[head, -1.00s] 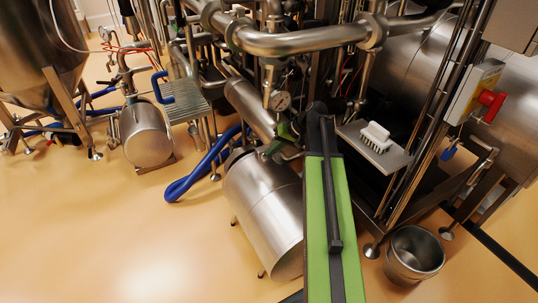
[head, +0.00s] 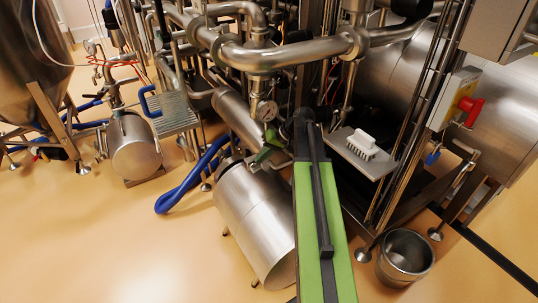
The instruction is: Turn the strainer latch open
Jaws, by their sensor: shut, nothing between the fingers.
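A slanted steel strainer tube (head: 236,118) runs down toward the upper end of a large steel cylinder (head: 252,210) in the middle of the head view. Small green parts sit at its lower end, just left of my arm's black joint. I take them to be the end of my arm, with my gripper (head: 268,154) close by the tube end. The gripper is shut, with nothing seen in it. The strainer latch cannot be made out clearly among these parts. I cannot tell whether my gripper touches it.
A white brush (head: 363,143) lies on a shelf (head: 350,158) at right. A blue hose (head: 190,185) is at left. A steel bucket (head: 405,256) stands at lower right.

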